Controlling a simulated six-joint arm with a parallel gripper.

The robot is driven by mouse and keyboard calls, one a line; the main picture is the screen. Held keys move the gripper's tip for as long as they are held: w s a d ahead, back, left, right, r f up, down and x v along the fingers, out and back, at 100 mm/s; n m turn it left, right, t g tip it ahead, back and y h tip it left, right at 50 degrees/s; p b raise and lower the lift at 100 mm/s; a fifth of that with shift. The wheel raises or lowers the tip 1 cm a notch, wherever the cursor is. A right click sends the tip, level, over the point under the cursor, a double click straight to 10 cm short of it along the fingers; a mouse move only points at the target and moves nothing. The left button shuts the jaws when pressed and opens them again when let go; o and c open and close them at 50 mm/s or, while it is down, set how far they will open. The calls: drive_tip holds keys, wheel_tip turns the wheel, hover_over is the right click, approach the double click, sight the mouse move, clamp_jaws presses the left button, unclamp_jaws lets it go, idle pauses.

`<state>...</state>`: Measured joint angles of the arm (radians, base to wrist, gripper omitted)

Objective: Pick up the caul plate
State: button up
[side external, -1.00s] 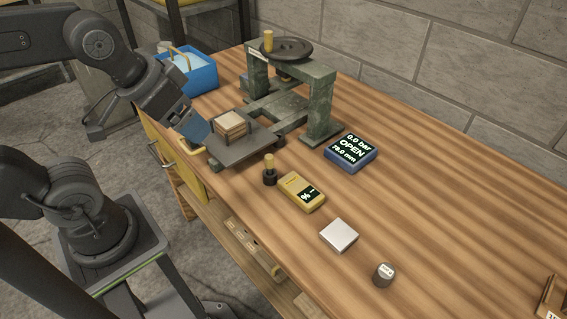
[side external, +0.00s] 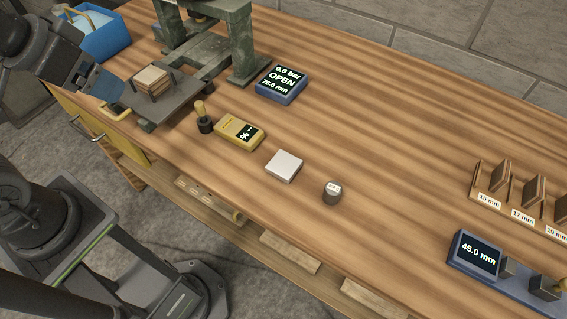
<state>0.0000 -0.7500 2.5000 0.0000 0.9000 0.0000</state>
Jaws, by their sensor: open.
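The caul plate appears to be the square, silver-grey metal plate (side external: 284,166) lying flat on the bench in the middle of the side external view. Nothing touches it. My gripper (side external: 112,92) is at the upper left, beside the veneer stack (side external: 151,79) on the press's sliding tray (side external: 175,104). It is open, well to the left of the plate. Its fingertips are small and partly hidden, and I cannot tell whether they touch the tray.
Between gripper and plate stand a dark pot with a wooden handle (side external: 204,122) and a yellow meter (side external: 240,132). A small grey cylinder (side external: 332,193) is right of the plate. The green press (side external: 240,40) and its "OPEN" display (side external: 281,84) stand behind.

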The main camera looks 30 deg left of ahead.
drive_tip(key=shift+o, duration=0.2)
drive_tip(key=shift+o, duration=0.6)
